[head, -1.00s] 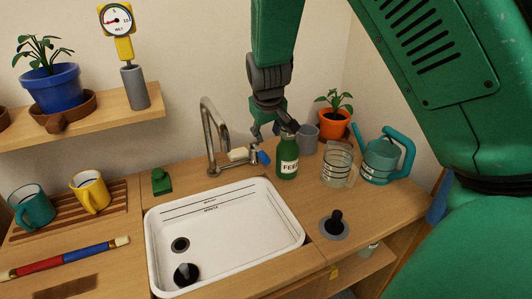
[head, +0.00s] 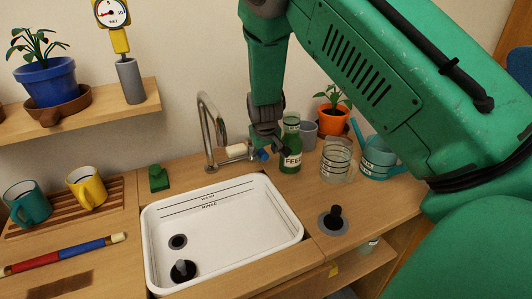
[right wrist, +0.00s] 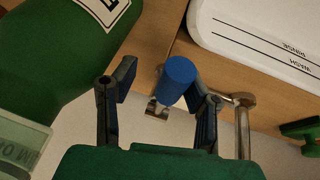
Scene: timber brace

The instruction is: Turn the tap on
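The chrome tap (head: 207,125) stands behind the sink, its curved spout rising over the basin. Its blue handle (head: 263,155) is at the right end of the tap body, partly hidden by my right gripper (head: 266,145) in the head view. In the right wrist view, the blue handle (right wrist: 178,80) lies between the spread fingers of the right gripper (right wrist: 158,76), close to the right-hand finger. The gripper is open; I cannot tell whether that finger touches the handle. My left gripper is not in view.
A green FEED bottle (head: 291,145) stands just right of the gripper. A grey cup (head: 308,133), glass jug (head: 337,160), teal watering can (head: 376,158) and orange plant pot (head: 332,118) crowd beyond it. The white sink (head: 222,220) is open in front.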

